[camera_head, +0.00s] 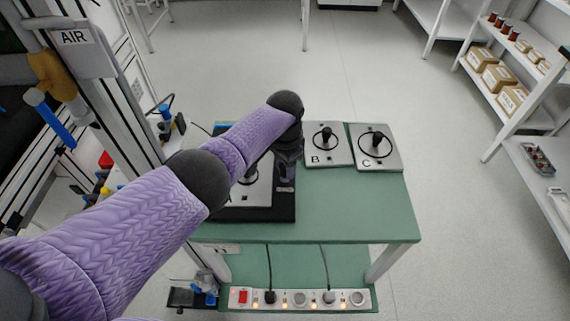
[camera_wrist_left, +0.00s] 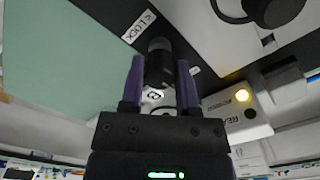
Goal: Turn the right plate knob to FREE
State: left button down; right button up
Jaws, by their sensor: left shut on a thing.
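My left gripper (camera_wrist_left: 160,64) is shut on a black knob (camera_wrist_left: 158,50), with one purple finger on each side of it. The knob stands on the black base plate (camera_wrist_left: 105,10); a white label reading LOCK (camera_wrist_left: 139,27) lies beside it, and a smaller label (camera_wrist_left: 194,71) on the other side is too small to read. In the head view, the left gripper (camera_head: 287,168) points down at the right part of the black base (camera_head: 262,214), and my purple arm hides much of the base and the knob. My right gripper is not in view.
Plates B (camera_head: 316,159) and C (camera_head: 393,160) with black handles stand to the right on the green table (camera_head: 350,205). The table's front right is clear. A box with a lit yellow lamp (camera_wrist_left: 242,95) is near the gripper. A power strip (camera_head: 300,298) lies on the lower shelf.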

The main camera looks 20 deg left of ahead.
pick_arm(q)
jog(key=shift+c, duration=1.6)
grip_release()
notch_tip(320, 180, up, 10)
jog(key=p, duration=0.5)
